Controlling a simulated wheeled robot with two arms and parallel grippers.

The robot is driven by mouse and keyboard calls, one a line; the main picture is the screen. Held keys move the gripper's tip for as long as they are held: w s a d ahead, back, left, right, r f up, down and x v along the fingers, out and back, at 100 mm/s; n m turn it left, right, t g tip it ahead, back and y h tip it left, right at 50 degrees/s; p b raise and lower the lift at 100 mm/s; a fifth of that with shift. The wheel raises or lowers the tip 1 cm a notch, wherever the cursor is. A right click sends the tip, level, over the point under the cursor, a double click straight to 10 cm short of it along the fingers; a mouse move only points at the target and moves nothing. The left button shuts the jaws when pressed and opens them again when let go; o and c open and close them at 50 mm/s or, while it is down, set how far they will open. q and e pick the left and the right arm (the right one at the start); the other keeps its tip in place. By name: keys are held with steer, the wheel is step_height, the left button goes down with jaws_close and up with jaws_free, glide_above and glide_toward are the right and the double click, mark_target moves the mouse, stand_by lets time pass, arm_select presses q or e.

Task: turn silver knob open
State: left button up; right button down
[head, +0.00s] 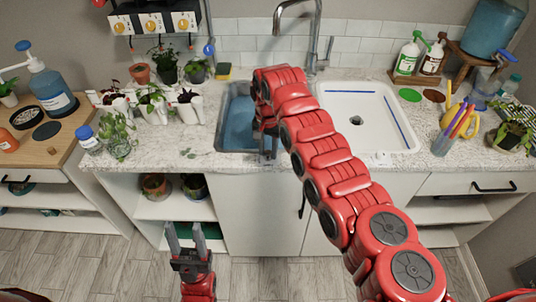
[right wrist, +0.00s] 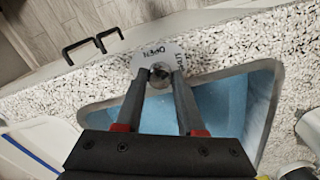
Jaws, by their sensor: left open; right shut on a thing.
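The silver knob (right wrist: 160,78) is in the right wrist view, on a pale round plate (right wrist: 145,55) in the speckled counter by the blue-filled basin. The plate carries dark lettering that seems to read OPEN, with a second word at the right side. My right gripper (right wrist: 160,82) is shut on the knob, a finger on each side. In the head view my right gripper (head: 269,153) reaches down at the front of the left basin, and the knob is hidden there. My left gripper (head: 185,239) is open and empty, low in front of the cabinet.
The left basin (head: 222,138) holds blue water; the white basin (head: 405,125) is right of it. A metal tap (head: 316,40) stands behind. Potted plants (head: 152,98) and white pots crowd the counter's left.

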steer(key=n+b, duration=0.2)
steer(key=n, duration=0.1)
steer(key=shift+f+n+b, duration=0.15)
steer(key=shift+n+b, duration=0.25)
steer(key=n+b, duration=0.1)
steer(key=n, duration=0.1)
steer(key=shift+n, duration=0.3)
steer(key=n+b, duration=0.1)
steer(key=n, duration=0.1)
steer(key=shift+n, duration=0.3)
steer(key=shift+n+b, duration=0.55)
steer(key=shift+n, duration=1.55)
steer(key=c, duration=0.5)
jaws_free()
steer(key=shift+r, duration=0.2)
